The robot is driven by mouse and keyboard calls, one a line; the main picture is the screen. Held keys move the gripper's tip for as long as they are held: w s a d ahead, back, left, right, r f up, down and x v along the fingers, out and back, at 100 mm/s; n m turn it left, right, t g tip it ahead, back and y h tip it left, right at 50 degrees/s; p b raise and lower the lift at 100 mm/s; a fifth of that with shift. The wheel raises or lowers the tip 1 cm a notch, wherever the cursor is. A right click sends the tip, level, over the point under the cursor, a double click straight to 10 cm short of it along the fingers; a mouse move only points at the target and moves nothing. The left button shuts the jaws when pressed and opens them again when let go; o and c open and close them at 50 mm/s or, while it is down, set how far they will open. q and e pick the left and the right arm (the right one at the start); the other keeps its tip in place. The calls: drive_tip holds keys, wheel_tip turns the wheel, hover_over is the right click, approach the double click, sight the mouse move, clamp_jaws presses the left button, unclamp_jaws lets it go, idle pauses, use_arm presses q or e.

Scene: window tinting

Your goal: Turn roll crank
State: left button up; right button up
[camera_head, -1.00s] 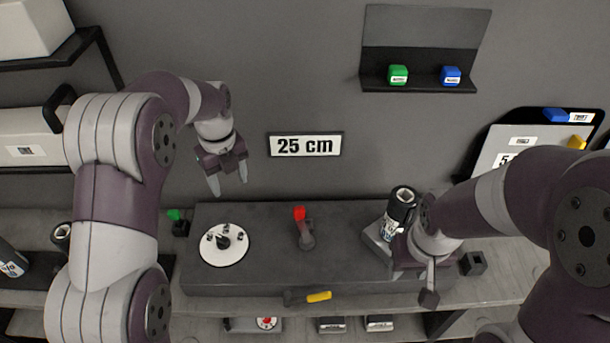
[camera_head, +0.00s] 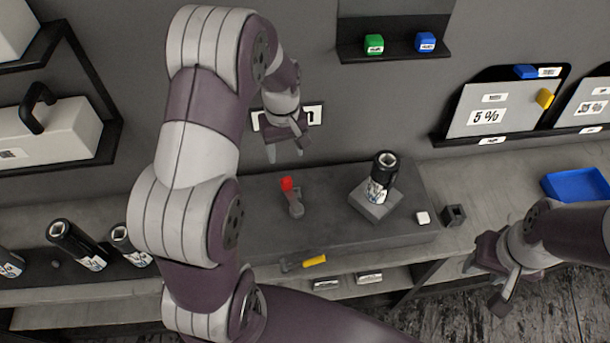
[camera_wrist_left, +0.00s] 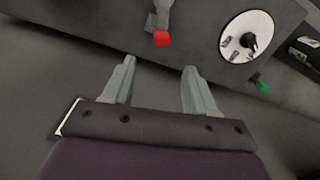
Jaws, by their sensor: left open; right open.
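A grey crank-like lever (camera_head: 295,206) with a red knob (camera_head: 287,184) stands on the dark bench block (camera_head: 330,230). My left gripper (camera_head: 286,152) is open and empty, above and behind the red knob, apart from it. In the left wrist view the red knob (camera_wrist_left: 161,39) lies just beyond the gap between the open fingers (camera_wrist_left: 160,66). A dark labelled roll (camera_head: 382,175) stands upright on a grey stand (camera_head: 376,205) to the right. My right gripper (camera_head: 487,285) is open and empty, in front of the bench at the right.
A white dial (camera_wrist_left: 246,36) and a green knob (camera_wrist_left: 262,86) show in the left wrist view; my left arm hides them in the head view. A yellow-handled tool (camera_head: 313,261) is at the bench front. A blue tray (camera_head: 577,185) lies at right.

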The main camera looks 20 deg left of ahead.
sight(287, 178)
use_arm(q)
drive_tip(key=shift+n, duration=0.7)
wheel_tip(287, 178, down, 11)
drive_tip(key=p, duration=0.3)
drive_tip(key=shift+a+f, duration=0.15)
drive_tip(key=shift+f, duration=0.05)
drive_tip(key=shift+s+f+p, duration=0.1)
drive_tip(key=shift+f+p, duration=0.2)
drive_tip(key=shift+f, duration=0.35)
clamp_jaws()
